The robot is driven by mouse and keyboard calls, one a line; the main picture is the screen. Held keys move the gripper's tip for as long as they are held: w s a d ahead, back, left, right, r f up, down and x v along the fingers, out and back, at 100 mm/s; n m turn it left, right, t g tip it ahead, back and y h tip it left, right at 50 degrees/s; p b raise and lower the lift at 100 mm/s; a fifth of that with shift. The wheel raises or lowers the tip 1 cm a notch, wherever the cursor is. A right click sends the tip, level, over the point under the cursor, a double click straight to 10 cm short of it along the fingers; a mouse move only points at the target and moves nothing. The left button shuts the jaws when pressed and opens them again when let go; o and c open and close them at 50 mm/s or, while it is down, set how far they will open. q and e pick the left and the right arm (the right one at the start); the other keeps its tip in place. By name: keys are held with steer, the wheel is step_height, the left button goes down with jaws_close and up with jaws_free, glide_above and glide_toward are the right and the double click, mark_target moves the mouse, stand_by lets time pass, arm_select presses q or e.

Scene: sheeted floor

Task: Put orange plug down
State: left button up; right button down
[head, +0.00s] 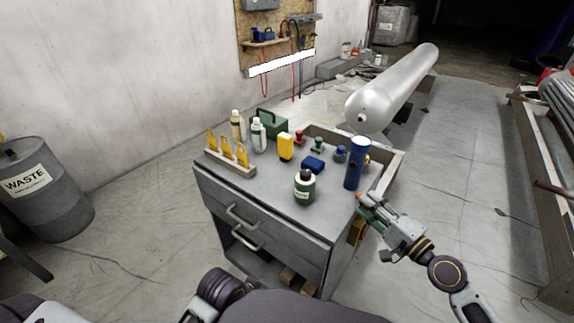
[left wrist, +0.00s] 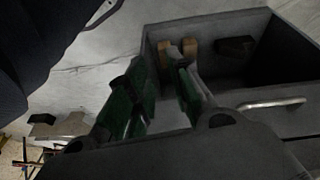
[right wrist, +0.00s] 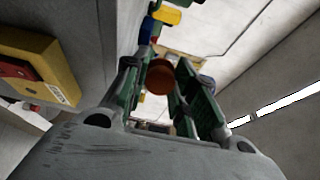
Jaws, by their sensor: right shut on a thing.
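The orange plug (right wrist: 160,77) is a round, brownish-orange piece held between the green-padded fingers of my right gripper (right wrist: 165,92). In the head view a small bit of the orange plug (head: 359,196) shows at the tip of my right gripper (head: 365,207), beside the right side of the grey cart, near the blue cylinder (head: 355,163). The rest of the plug is hidden by the fingers. My left gripper (left wrist: 165,85) shows in the left wrist view with its fingers apart and nothing between them, near the cart's open lower shelf.
The grey cart top (head: 270,185) carries a dark green bottle (head: 304,188), a blue block (head: 313,164), a yellow item (head: 285,147), white bottles and a rack of yellow tags (head: 228,152). A yellow-and-red box (right wrist: 40,68) is on the cart's side.

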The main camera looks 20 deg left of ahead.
steer(key=shift+a, duration=0.1)
stand_by(0.3)
steer(key=x, duration=1.2)
steer(key=shift+w+a, duration=0.1)
steer(key=shift+w, duration=0.15)
arm_select(q)
steer(key=shift+f, duration=0.1)
arm_select(e)
steer(key=shift+w+a, duration=0.5)
steer(key=shift+a, duration=0.05)
arm_select(q)
steer(key=shift+s+f, duration=0.1)
arm_select(e)
steer(key=shift+w+a, duration=0.3)
steer(key=shift+a, duration=0.05)
steer(key=x, duration=0.2)
steer(key=shift+w+a, duration=0.3)
steer(key=shift+w+f+b, duration=0.1)
steer(key=shift+f+b, duration=0.15)
steer(key=shift+b, duration=0.1)
steer(key=shift+f, duration=0.1)
arm_select(q)
steer(key=shift+x, duration=0.9)
